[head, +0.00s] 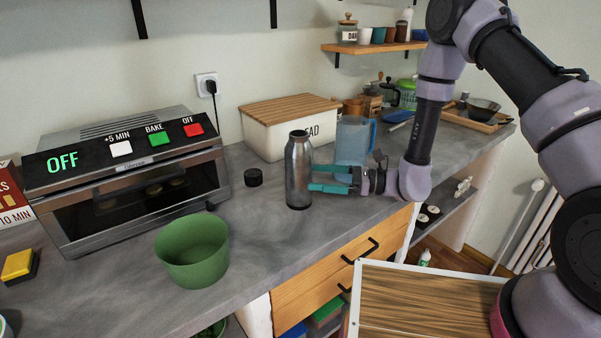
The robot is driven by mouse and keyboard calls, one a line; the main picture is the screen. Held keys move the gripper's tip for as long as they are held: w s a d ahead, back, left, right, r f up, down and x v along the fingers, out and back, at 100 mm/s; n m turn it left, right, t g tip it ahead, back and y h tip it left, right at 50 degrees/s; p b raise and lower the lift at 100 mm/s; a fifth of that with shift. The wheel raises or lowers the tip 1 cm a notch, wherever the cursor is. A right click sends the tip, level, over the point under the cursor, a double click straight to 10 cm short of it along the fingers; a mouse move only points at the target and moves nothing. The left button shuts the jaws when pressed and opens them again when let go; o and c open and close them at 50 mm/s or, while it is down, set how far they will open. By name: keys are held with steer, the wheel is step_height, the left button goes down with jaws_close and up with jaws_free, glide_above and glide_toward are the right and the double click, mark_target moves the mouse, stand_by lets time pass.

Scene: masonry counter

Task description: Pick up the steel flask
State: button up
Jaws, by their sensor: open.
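The steel flask (298,172) stands upright and uncapped on the grey counter, right of the middle of the toaster oven and in front of the bread bin. My gripper (314,180) reaches in from the right with its teal fingers level, near the flask's lower half. The fingers are open, and their tips are at the flask's right side. I cannot tell whether they touch it or how far they reach around it. A small black cap (253,177) lies on the counter to the left of the flask.
A bread bin (273,137) and a blue pitcher (353,141) stand close behind the flask. A green bowl (192,252) is at the front left, before the toaster oven (130,190). The counter (262,230) is clear in front of the flask.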

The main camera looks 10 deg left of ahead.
mark_target(287, 176)
steer(key=a, duration=0.6)
steer(key=s+a, duration=0.1)
steer(key=a, duration=0.1)
steer(key=shift+a+f, duration=0.2)
steer(key=shift+a, duration=0.2)
jaws_close()
